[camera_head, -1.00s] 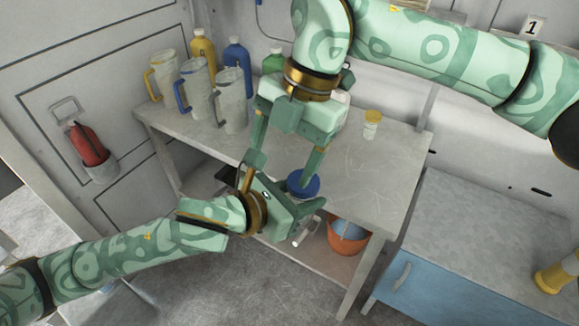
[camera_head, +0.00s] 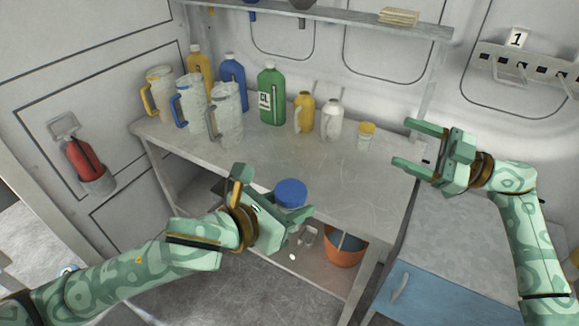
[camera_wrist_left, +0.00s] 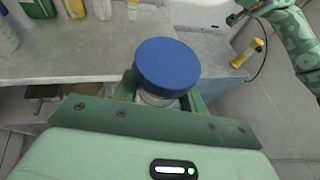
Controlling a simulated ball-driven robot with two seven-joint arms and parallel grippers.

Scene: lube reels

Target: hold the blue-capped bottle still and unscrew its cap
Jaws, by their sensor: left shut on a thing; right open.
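The blue cap (camera_head: 291,193) sits on top of the bottle in front of the bench's front edge. In the left wrist view the cap (camera_wrist_left: 167,66) is seen from above, over a pale clear part of the bottle (camera_wrist_left: 157,98). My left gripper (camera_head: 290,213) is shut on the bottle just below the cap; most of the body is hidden. I cannot tell whether the cap is loose. My right gripper (camera_head: 425,147) is open and empty, well to the right of the bottle, with its fingers pointing left.
The bench (camera_head: 350,190) has jugs (camera_head: 226,112), a green bottle (camera_head: 271,96), a yellow container (camera_head: 304,112), a white container (camera_head: 332,118) and a yellow-lidded jar (camera_head: 366,135) along its back. An orange bucket (camera_head: 343,250) stands below. The blue-fronted cabinet (camera_head: 430,295) is at right.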

